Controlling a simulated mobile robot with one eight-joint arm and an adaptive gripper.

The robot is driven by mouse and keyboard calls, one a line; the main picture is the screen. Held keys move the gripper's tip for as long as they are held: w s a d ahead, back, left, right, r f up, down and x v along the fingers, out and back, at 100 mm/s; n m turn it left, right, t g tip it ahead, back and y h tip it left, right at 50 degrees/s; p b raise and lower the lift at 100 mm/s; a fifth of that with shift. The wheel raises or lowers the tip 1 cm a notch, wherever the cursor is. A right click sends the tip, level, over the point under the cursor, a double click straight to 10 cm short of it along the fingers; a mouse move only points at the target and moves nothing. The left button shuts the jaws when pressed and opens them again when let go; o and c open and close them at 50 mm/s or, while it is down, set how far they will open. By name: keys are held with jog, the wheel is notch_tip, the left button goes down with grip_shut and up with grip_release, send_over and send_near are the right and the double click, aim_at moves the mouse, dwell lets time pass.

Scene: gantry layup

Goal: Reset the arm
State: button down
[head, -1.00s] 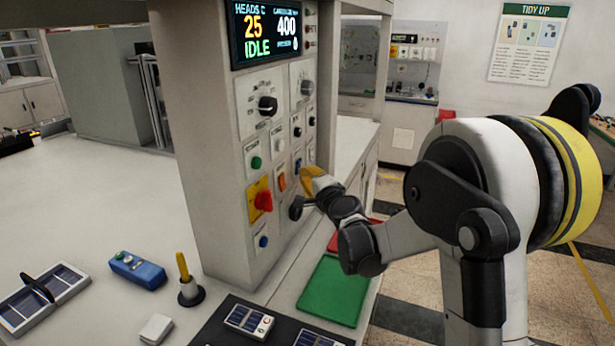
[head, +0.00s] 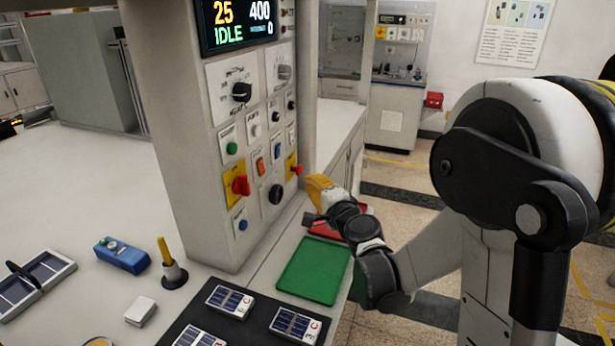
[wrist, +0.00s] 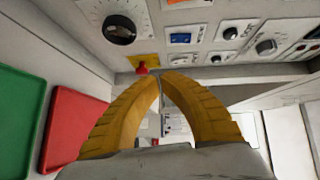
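My gripper (head: 314,183) stands beside the lower right of the control panel (head: 258,190), apart from the round black knob (head: 275,194). In the wrist view my gripper (wrist: 160,77) has its two yellow fingers curved together, tips meeting, with nothing visible between them. My arm reaches in from the right of the head view, bent at the elbow. In the wrist view the panel face fills the top, with the black knob (wrist: 119,30) at upper left and a red button on a yellow plate (wrist: 142,66) near the fingertips.
A green tray (head: 312,270) and a red tray (head: 328,230) lie below the gripper. A black mat (head: 245,325) holds several small panels. A blue box (head: 121,255), a yellow-handled tool in a stand (head: 172,270) and a white block (head: 140,311) stand left. Floor is open behind the arm.

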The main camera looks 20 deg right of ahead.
jog(key=shift+d, duration=0.1)
jog(key=s+a+r+n+g+y, duration=0.2)
jog(key=s+a+n+g, duration=0.3)
jog(key=s+n, duration=0.55)
jog(key=s+d+f+n+g+h, duration=0.2)
jog(key=s, duration=0.8)
jog(key=s+d+f+n+g+h, duration=0.2)
jog(key=s+f, duration=0.1)
jog(key=s, duration=0.8)
jog(key=shift+s+n+g+h, duration=0.3)
jog(key=shift+n, duration=0.05)
jog(key=shift+d+f, duration=0.1)
